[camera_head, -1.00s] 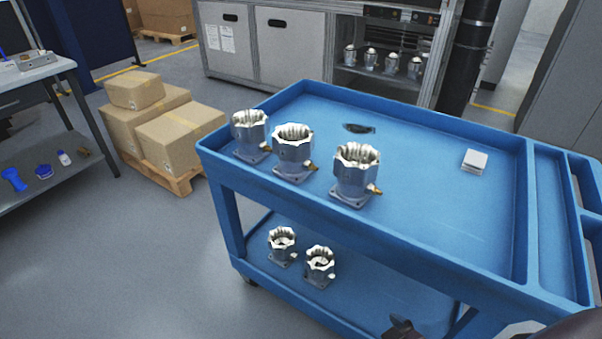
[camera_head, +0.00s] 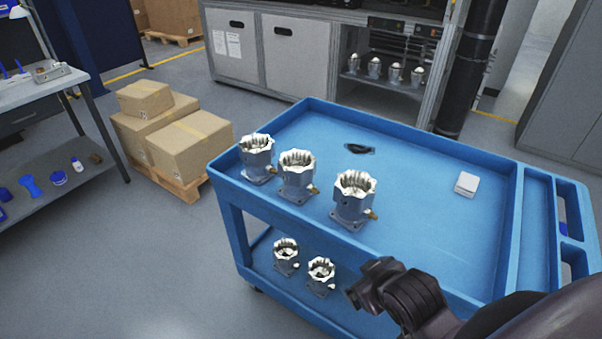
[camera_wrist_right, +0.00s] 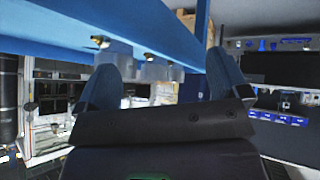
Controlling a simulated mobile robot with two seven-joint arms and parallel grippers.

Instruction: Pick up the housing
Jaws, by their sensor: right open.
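Three silver housings with scalloped open tops and square base flanges stand upright in a row along the near left edge of the blue cart's top tray: left (camera_head: 257,160), middle (camera_head: 296,176) and right (camera_head: 352,200). Two more housings stand on the lower shelf, left (camera_head: 286,257) and right (camera_head: 320,277). My right gripper (camera_head: 362,287) is in front of the cart, below the right top housing and apart from it. In the right wrist view its fingers (camera_wrist_right: 165,82) are spread and empty. Pale housing shapes show blurred beyond them. My left gripper is not in view.
The blue cart (camera_head: 440,270) has a raised rim. A dark oval item (camera_head: 360,149) and a small white block (camera_head: 467,184) lie on its tray. Cardboard boxes (camera_head: 190,145) on a pallet stand left. More housings (camera_head: 375,68) sit in the cabinet behind.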

